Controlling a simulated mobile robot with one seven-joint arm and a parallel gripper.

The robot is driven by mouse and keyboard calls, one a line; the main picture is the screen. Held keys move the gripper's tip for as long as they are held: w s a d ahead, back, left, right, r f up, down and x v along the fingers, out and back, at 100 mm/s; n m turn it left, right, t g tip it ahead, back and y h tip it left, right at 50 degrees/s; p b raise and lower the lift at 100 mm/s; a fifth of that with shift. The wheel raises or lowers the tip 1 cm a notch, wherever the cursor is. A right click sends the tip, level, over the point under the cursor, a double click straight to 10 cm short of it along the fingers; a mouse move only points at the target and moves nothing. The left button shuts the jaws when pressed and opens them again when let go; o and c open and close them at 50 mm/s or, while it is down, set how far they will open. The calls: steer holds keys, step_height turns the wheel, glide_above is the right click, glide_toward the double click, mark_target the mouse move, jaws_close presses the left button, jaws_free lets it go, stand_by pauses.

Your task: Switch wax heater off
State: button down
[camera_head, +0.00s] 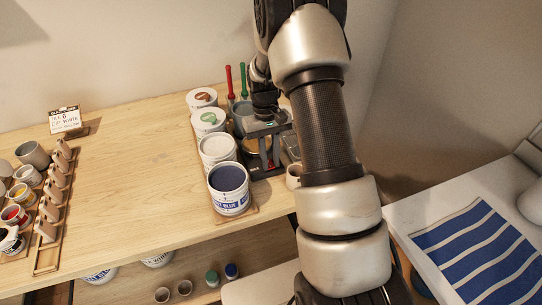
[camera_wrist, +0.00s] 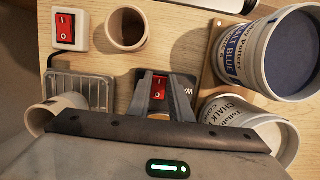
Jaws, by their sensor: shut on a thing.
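The wax heater (camera_wrist: 126,85) is a dark box with partly hidden white lettering that starts "WA" in the wrist view. Its red rocker switch (camera_wrist: 158,87), marked I and O, shows between my fingers. My gripper (camera_wrist: 167,82) is down at the front of the heater, its fingers shut on or against the switch. In the head view, my gripper (camera_head: 271,150) is over the heater, and my arm hides part of it. Which way the rocker is tilted is hard to tell.
A second red switch on a white box (camera_wrist: 69,29) and a brown-lined cup (camera_wrist: 127,29) stand nearby. A blue glaze bucket (camera_head: 229,188) and several other buckets line the heater's left. The table's middle (camera_head: 140,165) is clear. A striped cloth (camera_head: 480,250) lies at right.

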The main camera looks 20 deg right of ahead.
stand_by(0.3)
steer(key=c, duration=1.6)
jaws_free()
steer(key=shift+w+r, duration=0.1)
steer(key=v, duration=1.7)
steer(key=shift+w, duration=0.3)
steer(key=shift+r, duration=0.15)
